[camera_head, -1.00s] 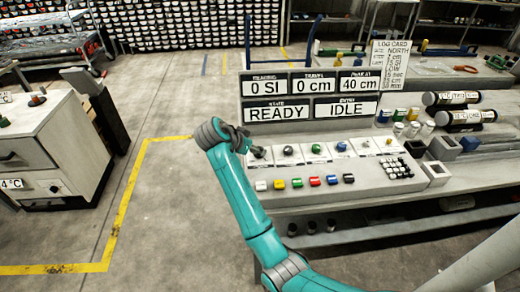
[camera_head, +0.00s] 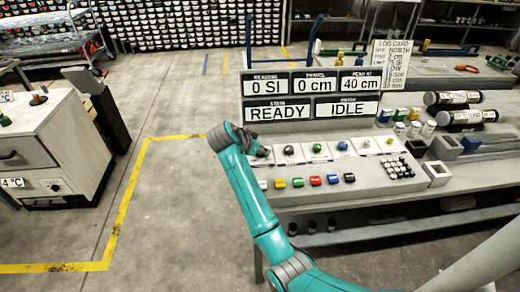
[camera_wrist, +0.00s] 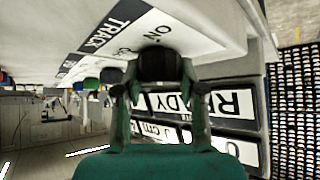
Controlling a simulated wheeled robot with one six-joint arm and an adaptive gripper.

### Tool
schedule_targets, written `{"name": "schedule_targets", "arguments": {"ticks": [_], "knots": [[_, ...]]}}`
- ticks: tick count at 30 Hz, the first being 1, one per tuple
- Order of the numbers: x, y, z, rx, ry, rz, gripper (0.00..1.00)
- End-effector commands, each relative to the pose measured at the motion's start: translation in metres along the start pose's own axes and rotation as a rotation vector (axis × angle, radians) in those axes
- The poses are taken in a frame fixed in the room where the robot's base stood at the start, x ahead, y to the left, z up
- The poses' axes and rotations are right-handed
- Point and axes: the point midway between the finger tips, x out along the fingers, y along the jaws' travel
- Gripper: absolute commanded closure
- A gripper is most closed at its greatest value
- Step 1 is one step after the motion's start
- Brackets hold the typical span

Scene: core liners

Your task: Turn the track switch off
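The track switch sits at the left end of the light grey console (camera_head: 335,178). In the wrist view its white plate (camera_wrist: 125,28) reads TRACK, with ON to the right and OFF partly covered. A dark rounded shape (camera_wrist: 158,64), which looks like the switch's knob, shows between the two fingers, in front of the plate. My gripper (camera_head: 264,151) is at this left end of the console, low over the panel. It also shows in the wrist view (camera_wrist: 160,75). Whether its fingers touch or clamp the dark shape cannot be told.
Other knobs stand to the right, among them a green knob (camera_head: 316,147) and a blue one (camera_head: 342,145). A row of coloured buttons (camera_head: 315,181) lies in front. Display boards reading READY (camera_head: 275,113) and IDLE (camera_head: 346,109) rise behind. Open floor (camera_head: 180,220) lies to the left.

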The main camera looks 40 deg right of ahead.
Motion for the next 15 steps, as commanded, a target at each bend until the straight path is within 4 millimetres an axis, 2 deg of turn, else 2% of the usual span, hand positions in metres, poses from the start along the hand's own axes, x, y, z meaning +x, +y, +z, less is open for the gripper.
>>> {"name": "schedule_targets", "arguments": {"ticks": [8,15], "knots": [[0.0001,0.0002,-0.0003,-0.02,0.001,-0.022,0.95],[0.0003,0.001,-0.0002,-0.107,0.001,-0.109,0.95]]}}
